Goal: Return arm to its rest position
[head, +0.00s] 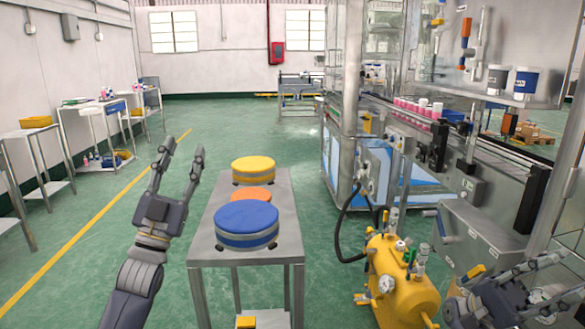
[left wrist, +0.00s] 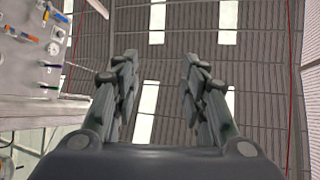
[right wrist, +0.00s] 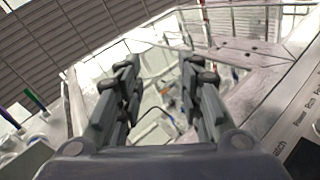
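My left gripper (head: 180,152) is raised at the left of the steel cart, fingers pointing up and apart, with nothing between them. In the left wrist view its fingers (left wrist: 158,75) are spread against the ceiling. My right gripper (head: 535,275) is low at the right edge of the head view, beside the machine, its fingers apart. In the right wrist view its fingers (right wrist: 160,80) are spread and empty, with the machine's clear enclosure behind them.
A steel cart (head: 245,258) bears a yellow (head: 254,166), an orange (head: 251,194) and a blue round container (head: 247,220). A yellow tank (head: 398,285) stands by the filling machine (head: 470,185). Side tables (head: 108,108) line the left wall. The green floor left of the cart is clear.

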